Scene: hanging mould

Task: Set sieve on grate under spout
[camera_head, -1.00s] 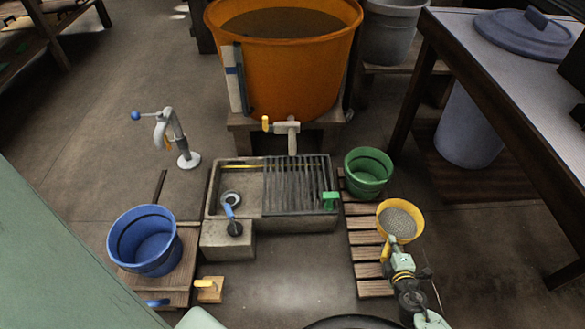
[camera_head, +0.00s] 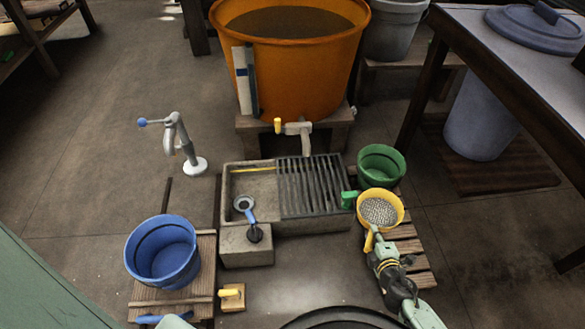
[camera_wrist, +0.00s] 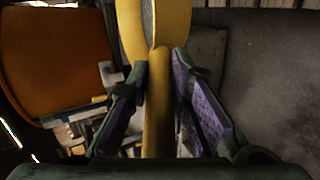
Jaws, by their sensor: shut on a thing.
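The yellow sieve (camera_head: 380,209) with a pale mesh is held in the air at the right of the stone trough, in front of the green bucket. My gripper (camera_head: 372,247) is shut on its handle; in the wrist view the yellow handle (camera_wrist: 157,110) runs between the two fingers (camera_wrist: 160,95). The dark barred grate (camera_head: 311,187) covers the right part of the trough (camera_head: 236,183) and looks bare. The spout (camera_head: 305,140) of the orange tub hangs behind and above the grate, with a yellow tap handle at its left.
A green bucket (camera_head: 381,166) stands right of the trough on wooden slats (camera_head: 412,250). A green block (camera_head: 349,199) sits at the trough's right end. The orange tub (camera_head: 290,60) stands behind.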

